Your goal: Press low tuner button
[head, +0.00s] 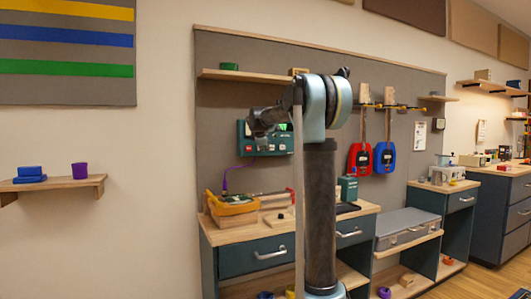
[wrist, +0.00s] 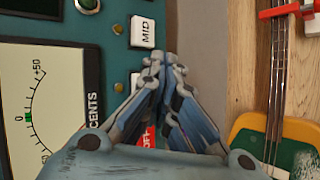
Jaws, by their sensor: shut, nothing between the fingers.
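The teal tuner (head: 284,140) is mounted on the grey wall panel, partly hidden by my arm in the head view. In the wrist view its face (wrist: 110,50) fills the left side, turned sideways, with a dial meter (wrist: 35,110), a white button marked MID (wrist: 142,32) and part of a red button marked OFF (wrist: 149,136). A pale button edge (wrist: 134,82) shows between them, mostly behind my fingers; its label is hidden. My gripper (wrist: 162,66) is shut and empty, its tips over the tuner's edge beside MID. I cannot tell whether they touch it.
Red and blue guitars (head: 384,158) hang to the right of the tuner. A workbench (head: 232,233) with a yellow item (head: 232,204) stands below it. A wooden shelf (head: 245,76) runs above.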

